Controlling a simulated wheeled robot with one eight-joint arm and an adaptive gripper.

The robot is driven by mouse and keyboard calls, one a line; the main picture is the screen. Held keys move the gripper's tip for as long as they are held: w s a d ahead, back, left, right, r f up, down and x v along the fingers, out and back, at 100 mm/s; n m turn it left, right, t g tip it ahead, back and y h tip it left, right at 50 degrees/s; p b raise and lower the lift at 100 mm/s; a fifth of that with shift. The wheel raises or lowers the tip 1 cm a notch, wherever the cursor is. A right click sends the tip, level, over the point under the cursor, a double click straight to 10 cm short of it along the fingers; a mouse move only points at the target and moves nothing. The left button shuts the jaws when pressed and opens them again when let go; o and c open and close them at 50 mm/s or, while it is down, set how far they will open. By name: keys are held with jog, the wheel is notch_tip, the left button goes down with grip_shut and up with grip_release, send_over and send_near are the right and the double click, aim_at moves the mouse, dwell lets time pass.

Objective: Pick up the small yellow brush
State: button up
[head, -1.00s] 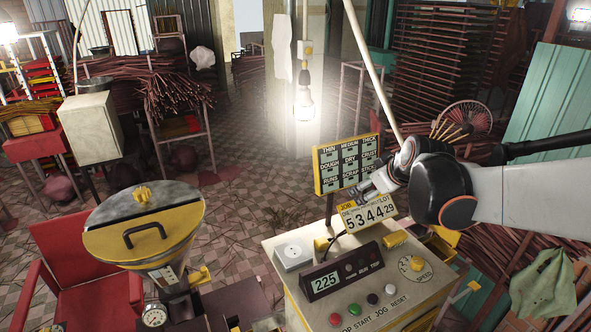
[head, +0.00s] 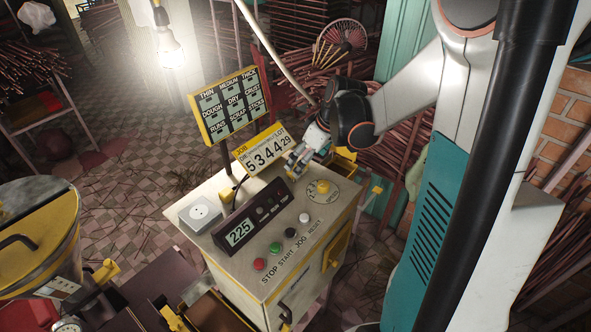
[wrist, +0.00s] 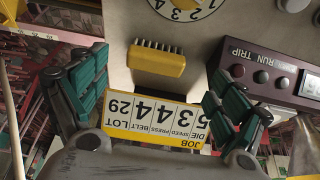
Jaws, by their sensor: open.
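The small yellow brush (wrist: 158,62) lies on the console top with a row of dark bristles along one side, seen in the wrist view. My gripper (wrist: 155,92) is open, with one green-padded finger at the left and one at the right of that view. The brush shows between the fingers and a little beyond their tips, with nothing held. In the head view my gripper (head: 298,160) is at the far edge of the console top, near the speed dial. The brush cannot be made out there and seems hidden by my gripper.
The job counter sign (head: 262,150) stands close beside my gripper, with the thickness board (head: 232,105) behind it. The console (head: 235,262) carries a 225 display box (head: 240,232), buttons and a speed dial (head: 322,190). A yellow-lidded hopper (head: 40,240) is at the left.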

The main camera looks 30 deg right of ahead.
jog(key=x, duration=0.2)
jog(key=w+b+x, duration=0.1)
jog(key=x, duration=0.2)
jog(key=shift+w+r, duration=0.1)
jog(key=shift+r, duration=0.05)
jog(key=shift+w+f, duration=0.2)
jog(key=shift+f, duration=0.35)
jog(key=shift+c, duration=0.2)
jog(key=c, duration=1.2)
jog(key=shift+r, duration=0.1)
notch_tip(320, 180, up, 20)
jog(key=p, duration=0.3)
